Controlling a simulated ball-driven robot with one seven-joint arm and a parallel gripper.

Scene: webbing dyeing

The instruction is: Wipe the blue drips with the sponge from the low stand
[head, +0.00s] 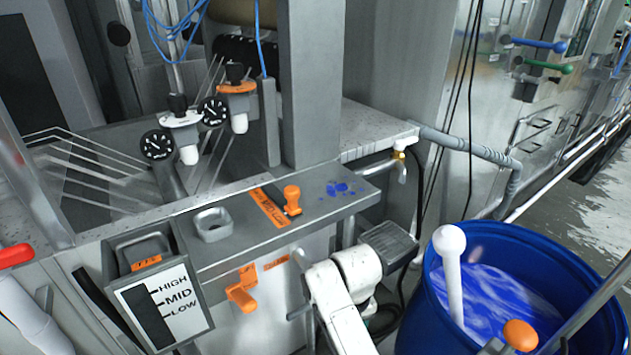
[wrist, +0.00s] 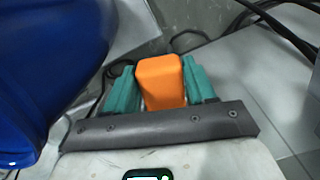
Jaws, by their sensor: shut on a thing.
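The blue drips (head: 343,188) lie as a few small spots on the right part of the steel ledge (head: 325,207). In the wrist view my gripper (wrist: 159,78) has its green fingers shut on an orange block, which looks like the sponge (wrist: 160,82). One finger presses each side of it. The floor shows beyond the sponge, so it is apart from the drips. In the head view I cannot make out the fingers or the sponge. I cannot tell the low stand for sure.
A blue barrel (head: 590,262) of blue liquid with a white rod (head: 450,275) stands at right; its side also shows in the wrist view (wrist: 50,65). Dark cables (wrist: 275,22) run across the floor.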

